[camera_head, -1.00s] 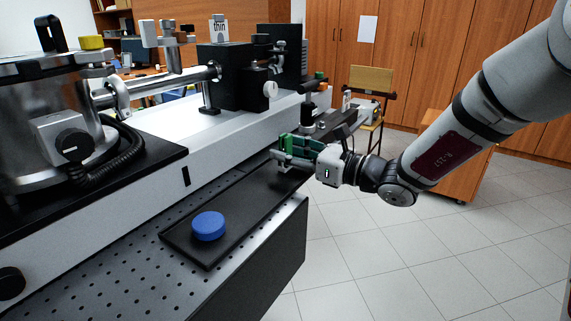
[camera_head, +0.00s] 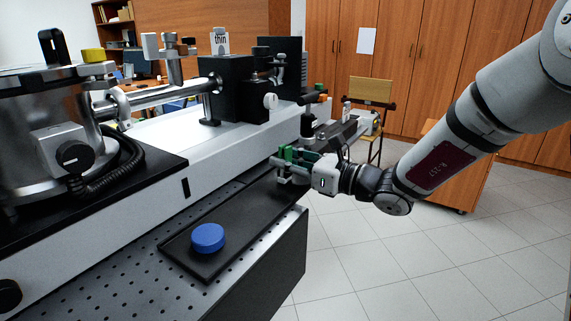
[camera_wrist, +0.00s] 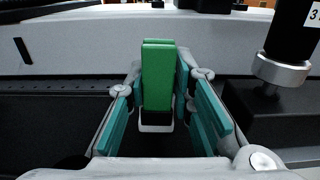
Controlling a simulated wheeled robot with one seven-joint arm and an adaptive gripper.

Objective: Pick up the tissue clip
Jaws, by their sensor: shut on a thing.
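The tissue clip (camera_wrist: 157,78) is an upright green piece with a dark and white lower part. In the wrist view it stands between the two teal finger pads, and my gripper (camera_wrist: 158,95) is shut on it. In the head view my gripper (camera_head: 282,167) is at the far end of the black tray. The green of the clip (camera_head: 287,153) shows there only in part, with the fingers around it. I cannot tell whether the clip's bottom touches the tray.
A blue round puck (camera_head: 208,238) lies at the near end of the black tray (camera_head: 235,212). The white optical rail (camera_head: 150,190) runs behind the tray. A dark post with a silver collar (camera_wrist: 283,65) stands close right of my gripper. Open floor lies right of the bench.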

